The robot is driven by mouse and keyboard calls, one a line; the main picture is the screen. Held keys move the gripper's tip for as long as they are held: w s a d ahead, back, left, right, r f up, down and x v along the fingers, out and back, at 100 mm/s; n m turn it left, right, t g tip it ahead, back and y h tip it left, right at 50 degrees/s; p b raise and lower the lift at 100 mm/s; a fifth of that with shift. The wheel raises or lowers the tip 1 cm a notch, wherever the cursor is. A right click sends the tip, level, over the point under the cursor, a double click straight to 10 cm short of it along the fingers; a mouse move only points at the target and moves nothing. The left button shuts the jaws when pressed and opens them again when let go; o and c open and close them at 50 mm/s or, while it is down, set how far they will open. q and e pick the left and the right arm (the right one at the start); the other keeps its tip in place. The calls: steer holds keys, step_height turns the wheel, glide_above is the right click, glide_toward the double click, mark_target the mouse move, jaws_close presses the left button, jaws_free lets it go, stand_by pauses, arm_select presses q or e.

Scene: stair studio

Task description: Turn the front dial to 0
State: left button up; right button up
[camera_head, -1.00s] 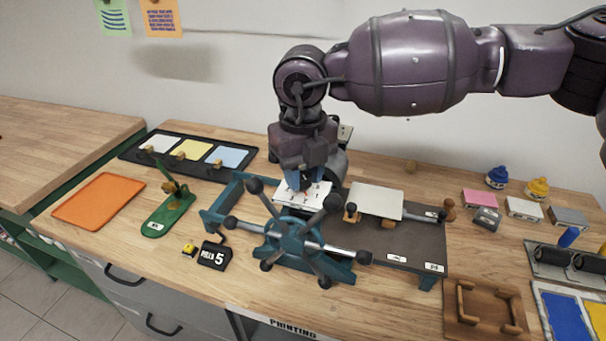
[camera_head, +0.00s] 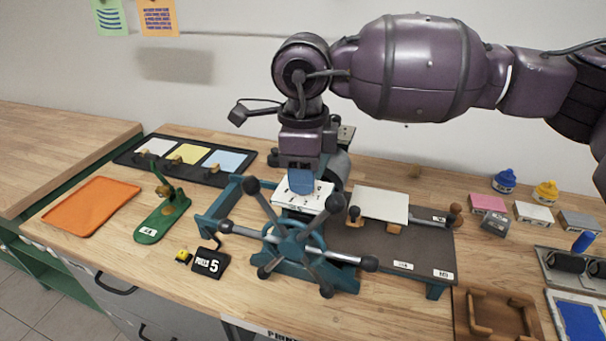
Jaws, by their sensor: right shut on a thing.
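A teal press with a large spoked wheel (camera_head: 293,242) stands in the middle of the bench. A white dial plate (camera_head: 322,196) with small dark markings lies on top of it, behind the wheel. My right gripper (camera_head: 301,186) reaches straight down onto this plate from above. Its blue fingers are shut on the front dial's knob, which they hide almost entirely, so I cannot read where the dial points. My left gripper is not in view.
The wheel's spokes stick up close in front of my gripper. A dark press bed (camera_head: 385,240) with a white sheet extends right. A black "PULLS 5" counter (camera_head: 210,262), a green stapler-like tool (camera_head: 163,220) and an orange tray (camera_head: 90,207) are left. Ink bottles (camera_head: 504,181) stand right.

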steer(key=shift+f+n+b, duration=0.1)
steer(key=shift+n+b, duration=0.25)
steer(key=shift+n, duration=0.55)
steer(key=n+b, duration=0.1)
steer(key=n, duration=0.2)
steer(key=shift+n+b, duration=0.35)
steer(key=shift+n, duration=0.75)
steer(key=o, duration=0.9)
steer(key=shift+r, duration=0.25)
